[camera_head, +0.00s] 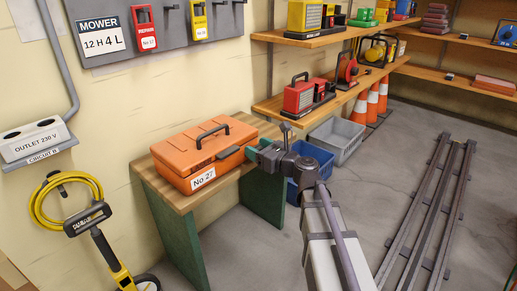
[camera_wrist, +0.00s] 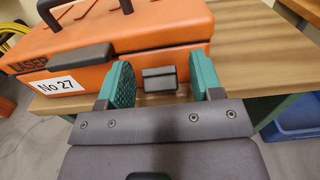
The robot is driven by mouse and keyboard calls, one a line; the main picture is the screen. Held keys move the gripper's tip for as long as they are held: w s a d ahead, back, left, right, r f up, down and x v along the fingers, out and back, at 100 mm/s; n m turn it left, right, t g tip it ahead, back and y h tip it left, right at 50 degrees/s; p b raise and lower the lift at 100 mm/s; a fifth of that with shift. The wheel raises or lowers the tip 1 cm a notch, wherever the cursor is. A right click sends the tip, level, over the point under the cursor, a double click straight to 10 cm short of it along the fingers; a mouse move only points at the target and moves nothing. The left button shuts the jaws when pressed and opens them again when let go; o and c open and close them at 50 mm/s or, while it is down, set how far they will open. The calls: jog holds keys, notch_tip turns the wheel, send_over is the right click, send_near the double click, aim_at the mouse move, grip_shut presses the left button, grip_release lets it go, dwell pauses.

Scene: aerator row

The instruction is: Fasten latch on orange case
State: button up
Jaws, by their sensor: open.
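The orange case (camera_head: 205,148) lies shut-lidded on a wooden bench, handle up, with a "No 27" label on its front. It also fills the upper left of the wrist view (camera_wrist: 140,32). A dark grey latch (camera_wrist: 75,57) above the label appears to stick out from the front; it also shows in the head view (camera_head: 228,152). A second grey latch (camera_wrist: 160,79) sits lower on the front, to the right. My gripper (camera_wrist: 162,70) is open, its teal fingers on either side of this second latch, with nothing held. Contact with the case cannot be told.
The wooden bench top (camera_wrist: 250,50) is bare right of the case. Blue (camera_head: 312,165) and grey (camera_head: 338,138) bins stand on the floor beyond the bench. Shelves (camera_head: 310,100) with tools run along the wall.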

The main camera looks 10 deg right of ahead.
jog(key=c, duration=0.9)
jog(key=r+p, duration=0.1)
jog(key=p, duration=0.2)
jog(key=shift+w+a+r+g+h, duration=0.1)
jog(key=shift+w+r+g+h, duration=0.1)
jog(key=shift+g+h, duration=0.15)
jog(key=shift+c, duration=0.2)
jog(key=shift+w+a+r+g+h+p, duration=0.1)
jog(key=shift+r+g+h+p, duration=0.15)
jog(key=shift+g+p, duration=0.4)
jog(key=shift+w+a+f+p, duration=0.1)
jog(key=shift+w+p, duration=0.05)
jog(key=shift+p, duration=0.5)
jog(key=shift+f+g+h, duration=0.2)
jog(key=shift+g+h, duration=0.1)
jog(key=shift+f, duration=0.2)
jog(key=o, duration=0.9)
jog(key=shift+o, duration=0.2)
